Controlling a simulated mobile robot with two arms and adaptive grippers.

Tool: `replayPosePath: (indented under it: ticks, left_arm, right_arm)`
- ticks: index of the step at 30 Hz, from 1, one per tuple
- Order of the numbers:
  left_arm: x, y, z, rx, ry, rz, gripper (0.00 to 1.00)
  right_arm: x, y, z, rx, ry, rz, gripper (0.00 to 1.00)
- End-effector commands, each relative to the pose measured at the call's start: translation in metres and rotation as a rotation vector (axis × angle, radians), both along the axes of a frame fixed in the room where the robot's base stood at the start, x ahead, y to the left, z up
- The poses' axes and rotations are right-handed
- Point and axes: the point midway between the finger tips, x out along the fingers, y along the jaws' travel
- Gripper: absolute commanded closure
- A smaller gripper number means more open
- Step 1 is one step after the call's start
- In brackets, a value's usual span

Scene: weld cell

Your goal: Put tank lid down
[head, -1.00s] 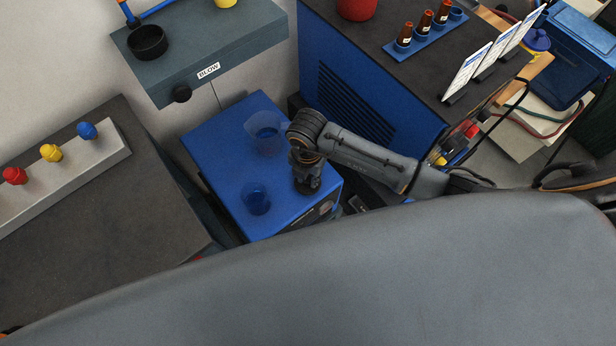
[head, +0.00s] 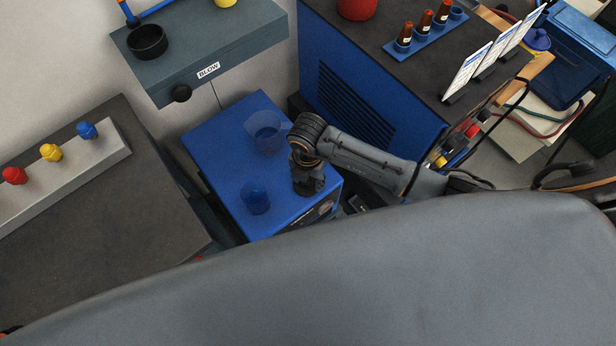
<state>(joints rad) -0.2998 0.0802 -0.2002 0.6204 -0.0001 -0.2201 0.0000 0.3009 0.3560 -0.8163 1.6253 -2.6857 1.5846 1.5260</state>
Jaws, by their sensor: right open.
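My right gripper (head: 309,186) points down over the right edge of the blue box (head: 228,145). It is open, and its fingertips are small and dark, so I cannot tell whether they touch anything. A small dark blue round piece (head: 256,198) is on the box top, left of the gripper and apart from it. I cannot tell whether it is the tank lid or a tank opening. No other lid can be made out; one under the gripper would be hidden. My left gripper is not in view.
A translucent blue jug (head: 267,133) stands on the box behind the round piece. A blue cabinet (head: 355,105) rises to the right, behind my arm. A dark bench (head: 110,220) with coloured knobs is at left. A grey shelf marked BLOW (head: 225,45) is at the back.

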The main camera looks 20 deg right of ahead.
Motion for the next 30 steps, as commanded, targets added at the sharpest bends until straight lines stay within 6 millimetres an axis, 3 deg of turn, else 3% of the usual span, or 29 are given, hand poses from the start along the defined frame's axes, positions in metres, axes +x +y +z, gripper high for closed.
replayPosePath:
  ticks: [12,18,30]
  left_arm:
    - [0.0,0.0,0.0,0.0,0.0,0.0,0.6]
    - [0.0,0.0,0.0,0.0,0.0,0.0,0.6]
    - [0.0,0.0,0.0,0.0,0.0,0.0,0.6]
  right_arm:
    - [0.002,0.001,0.079,0.002,-0.006,0.001,0.55]
    - [0.001,0.001,0.11,0.002,-0.003,0.0,0.55]
    - [0.0,0.001,0.121,0.001,-0.001,0.0,0.55]
